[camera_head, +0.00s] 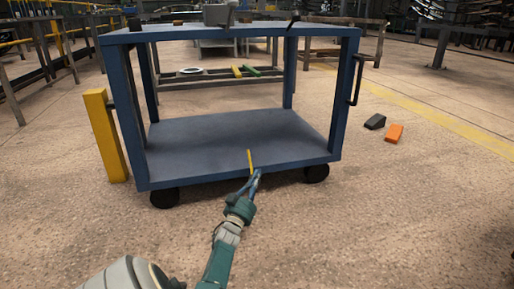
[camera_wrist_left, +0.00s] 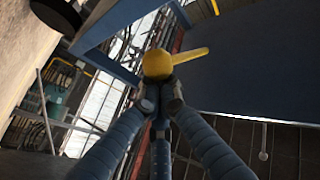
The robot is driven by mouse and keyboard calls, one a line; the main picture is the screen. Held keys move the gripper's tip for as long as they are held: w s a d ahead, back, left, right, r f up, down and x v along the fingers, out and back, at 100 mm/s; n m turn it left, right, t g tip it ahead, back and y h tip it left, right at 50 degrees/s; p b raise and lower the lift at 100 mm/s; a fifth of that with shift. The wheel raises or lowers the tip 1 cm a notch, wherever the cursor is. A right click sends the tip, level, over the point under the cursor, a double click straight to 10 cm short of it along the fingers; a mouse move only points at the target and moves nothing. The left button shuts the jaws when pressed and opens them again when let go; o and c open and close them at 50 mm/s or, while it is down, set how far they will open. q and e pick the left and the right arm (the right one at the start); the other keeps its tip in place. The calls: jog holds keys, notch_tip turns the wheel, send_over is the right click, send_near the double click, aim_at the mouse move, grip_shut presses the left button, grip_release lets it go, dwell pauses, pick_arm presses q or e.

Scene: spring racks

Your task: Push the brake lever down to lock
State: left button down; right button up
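The blue cart (camera_head: 240,178) stands on the floor with a lower shelf and dark wheels. The yellow brake lever (camera_head: 250,160) shows at its lower front edge and points up in the head view. In the left wrist view the lever (camera_wrist_left: 188,57) has a round yellow end and a short arm. My left gripper (camera_head: 256,174) is right at the lever, below it in the head view. Its fingers (camera_wrist_left: 160,98) come together just short of the round end. I cannot tell whether they touch it. My right gripper is out of view.
A yellow post (camera_head: 106,135) stands against the cart's left side. A black wedge (camera_head: 375,121) and an orange wedge (camera_head: 394,133) lie on the floor to the right. A grey block (camera_head: 217,15) sits on the cart's top. The floor in front is clear.

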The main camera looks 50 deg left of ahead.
pick_arm(q)
jog(key=c, duration=2.5)
grip_release()
jog(key=shift+s+a+f+y, duration=0.3)
jog(key=shift+s+a+f, duration=0.15)
jog(key=shift+a+f, duration=0.25)
jog(key=o, duration=1)
jog(key=shift+d, duration=0.1)
jog(key=r, duration=0.8)
jog(key=w+d+r, duration=0.1)
jog(key=r, duration=0.2)
jog(key=shift+r, duration=0.4)
